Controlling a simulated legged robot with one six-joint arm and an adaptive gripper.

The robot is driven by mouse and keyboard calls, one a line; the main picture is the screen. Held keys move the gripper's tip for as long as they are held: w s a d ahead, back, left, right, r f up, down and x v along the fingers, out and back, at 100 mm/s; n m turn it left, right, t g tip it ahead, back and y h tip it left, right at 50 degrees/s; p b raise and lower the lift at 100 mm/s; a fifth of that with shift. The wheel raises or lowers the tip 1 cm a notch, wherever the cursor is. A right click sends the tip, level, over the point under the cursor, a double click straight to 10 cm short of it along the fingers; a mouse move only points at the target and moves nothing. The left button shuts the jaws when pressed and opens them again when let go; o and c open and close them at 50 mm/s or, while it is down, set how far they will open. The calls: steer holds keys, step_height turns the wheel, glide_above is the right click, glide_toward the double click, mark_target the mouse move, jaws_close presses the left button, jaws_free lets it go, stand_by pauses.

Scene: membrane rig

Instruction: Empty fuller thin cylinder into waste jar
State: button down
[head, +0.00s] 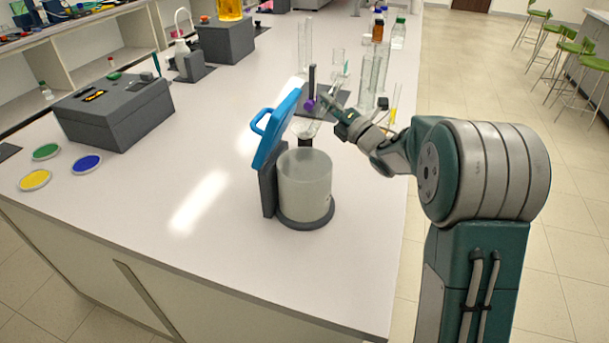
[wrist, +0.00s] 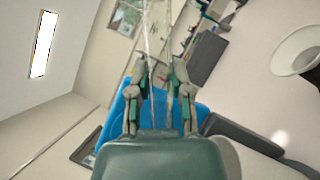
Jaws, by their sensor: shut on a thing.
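The waste jar (head: 304,190) is a frosted, round vessel on a dark base near the front of the bench. Its blue lid (head: 273,130) stands raised on the jar's left; blue also shows behind my fingers in the wrist view (wrist: 118,112). My gripper (head: 335,118) is behind and above the jar, to its right. In the wrist view my gripper (wrist: 160,85) is shut on a clear thin cylinder (wrist: 156,40), which extends away between the fingers. The cylinder is hard to make out in the head view, and its liquid level cannot be told.
Clear tall cylinders (head: 369,82) stand behind my gripper near the bench's right edge. A dark post with a purple part (head: 310,104) is close to my gripper. A grey box (head: 113,108) and coloured dishes (head: 87,163) are at left.

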steer(key=m, duration=0.1)
steer(key=f+m+h, duration=0.1)
steer(key=w+m, duration=0.1)
steer(key=shift+d+f+h, duration=0.25)
steer(key=shift+f+h, duration=0.05)
steer(key=shift+f, duration=0.1)
step_height(320, 180, down, 13)
steer(key=m+g+h+b, duration=0.2)
steer(key=m+g+b, duration=0.3)
steer(key=m, duration=1.3)
steer(key=shift+w+a+r+g, duration=0.15)
steer(key=shift+g, duration=0.95)
